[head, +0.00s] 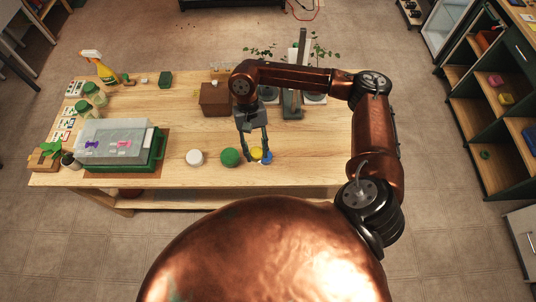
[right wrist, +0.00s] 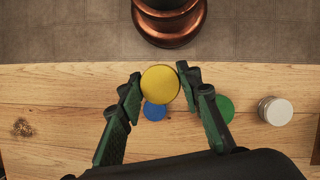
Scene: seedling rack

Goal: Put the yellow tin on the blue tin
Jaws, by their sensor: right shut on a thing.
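The yellow tin (right wrist: 160,84) is between the fingertips of my right gripper (right wrist: 160,88), which is shut on it. In the head view the yellow tin (head: 256,153) shows between the fingers of the right gripper (head: 257,158), close to the blue tin. The blue tin (head: 266,158) stands near the front edge of the table. In the right wrist view the blue tin (right wrist: 154,111) is partly hidden behind the yellow tin, which is nearer the camera. I cannot tell whether the two tins touch. My left gripper is not in view.
A green tin (head: 230,157) and a white tin (head: 195,158) stand left of the blue tin. A green tray with a clear lid (head: 117,140) is at the table's left. A brown box (head: 215,99) and potted seedlings stand farther back. The table's front right is clear.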

